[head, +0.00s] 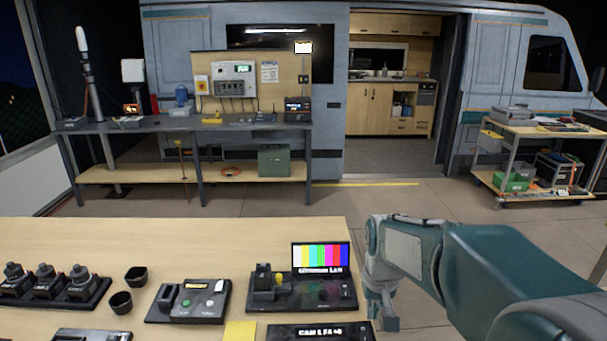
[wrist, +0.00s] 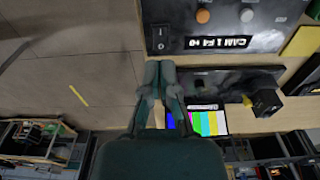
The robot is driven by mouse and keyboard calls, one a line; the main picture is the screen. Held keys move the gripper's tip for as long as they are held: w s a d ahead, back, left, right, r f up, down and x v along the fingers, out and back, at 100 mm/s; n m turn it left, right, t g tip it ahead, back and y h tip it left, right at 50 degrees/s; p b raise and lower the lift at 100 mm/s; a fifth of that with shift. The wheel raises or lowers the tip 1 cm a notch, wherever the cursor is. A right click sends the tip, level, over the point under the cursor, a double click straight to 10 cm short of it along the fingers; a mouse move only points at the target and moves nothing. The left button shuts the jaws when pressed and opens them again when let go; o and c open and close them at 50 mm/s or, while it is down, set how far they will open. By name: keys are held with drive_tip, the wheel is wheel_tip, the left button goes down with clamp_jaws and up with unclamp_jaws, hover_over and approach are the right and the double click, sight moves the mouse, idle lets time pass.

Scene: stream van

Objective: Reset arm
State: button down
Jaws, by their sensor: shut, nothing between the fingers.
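My arm (head: 490,262) reaches in from the right in the head view and bends down at the table's right edge. My gripper (head: 387,322) points down there, beside the unit with the colour-bar screen. In the wrist view my gripper (wrist: 159,68) shows with its fingers together and nothing between them. The colour-bar screen (head: 321,257) stands upright on its dark base; it also shows in the wrist view (wrist: 208,122). A dark panel labelled CAM 1 (head: 318,333) lies in front of it.
The wooden table (head: 180,240) holds a control box (head: 188,301), two black cups (head: 121,302), a yellow pad (head: 240,331) and a rack of dark knobbed items (head: 52,289). A workbench (head: 190,126) and a cart (head: 540,140) stand behind. The floor (head: 400,200) between is clear.

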drive_tip(key=s+r+t, duration=0.2)
drive_tip(key=s+r, duration=0.1)
drive_tip(key=s, duration=0.6)
drive_tip(key=s+r+t, duration=0.2)
drive_tip(key=s+r, duration=0.2)
drive_tip(key=s, duration=0.5)
drive_tip(key=shift+s+r+t, duration=0.2)
drive_tip(key=shift+r+t, duration=0.05)
drive_tip(key=shift+t, duration=0.15)
